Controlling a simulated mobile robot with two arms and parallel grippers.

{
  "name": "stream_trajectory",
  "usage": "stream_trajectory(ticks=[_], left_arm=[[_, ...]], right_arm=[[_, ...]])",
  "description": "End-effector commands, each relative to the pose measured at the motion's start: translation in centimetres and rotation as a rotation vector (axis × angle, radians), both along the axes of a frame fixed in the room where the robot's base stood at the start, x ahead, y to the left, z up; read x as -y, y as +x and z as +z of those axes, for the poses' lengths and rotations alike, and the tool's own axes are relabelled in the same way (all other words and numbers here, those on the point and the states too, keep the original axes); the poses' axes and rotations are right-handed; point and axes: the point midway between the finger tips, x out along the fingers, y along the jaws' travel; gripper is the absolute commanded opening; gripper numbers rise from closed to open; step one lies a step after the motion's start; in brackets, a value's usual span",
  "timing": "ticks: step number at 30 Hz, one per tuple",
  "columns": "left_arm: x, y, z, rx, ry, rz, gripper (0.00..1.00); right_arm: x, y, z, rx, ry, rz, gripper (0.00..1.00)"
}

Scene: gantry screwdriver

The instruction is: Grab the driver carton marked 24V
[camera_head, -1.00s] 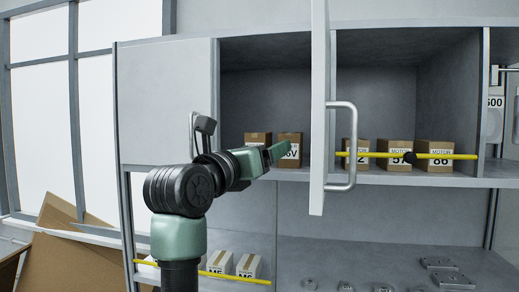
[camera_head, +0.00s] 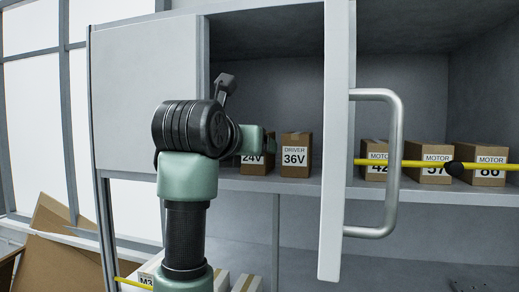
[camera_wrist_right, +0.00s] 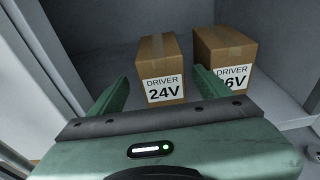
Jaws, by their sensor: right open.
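The driver carton marked 24V (camera_wrist_right: 164,72) is a brown box with a white label, standing upright on the shelf. In the head view the 24V carton (camera_head: 258,169) is partly hidden behind my right gripper. My right gripper (camera_wrist_right: 161,77) is open in the wrist view, its two green fingers pointing at the 24V carton, one toward each side. Nothing is held. Whether a finger touches the carton cannot be told. My left gripper is not in view.
The 36V driver carton (camera_head: 296,158) stands close on the right of the 24V one. An open cabinet door (camera_head: 338,140) with a handle (camera_head: 391,165) juts out to its right. Motor cartons (camera_head: 433,160) stand behind a yellow bar (camera_head: 410,163). A side wall (camera_wrist_right: 50,45) is on the left.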

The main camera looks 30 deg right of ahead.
Motion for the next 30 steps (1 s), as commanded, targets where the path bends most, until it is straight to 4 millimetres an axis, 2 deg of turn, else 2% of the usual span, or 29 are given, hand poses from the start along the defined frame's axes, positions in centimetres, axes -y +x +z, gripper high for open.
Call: stream_trajectory(ticks=[4,11,15,23,26,30], left_arm=[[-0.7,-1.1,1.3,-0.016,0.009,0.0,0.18],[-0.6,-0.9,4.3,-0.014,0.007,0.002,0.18],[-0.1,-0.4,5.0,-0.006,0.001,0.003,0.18],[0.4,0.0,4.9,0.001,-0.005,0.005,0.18],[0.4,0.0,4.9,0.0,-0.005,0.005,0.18],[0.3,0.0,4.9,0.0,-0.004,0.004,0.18]], right_arm=[[1.5,1.0,0.0,-0.003,0.0,-0.005,0.78],[3.8,2.8,0.1,-0.004,-0.002,-0.005,0.78],[4.9,3.9,-0.6,-0.002,-0.001,-0.005,0.78],[5.1,4.1,-0.9,0.0,-0.001,-0.002,0.78],[5.1,4.1,-0.9,0.0,-0.001,-0.002,0.56],[5.1,4.1,-0.9,0.0,-0.001,-0.002,0.17]])
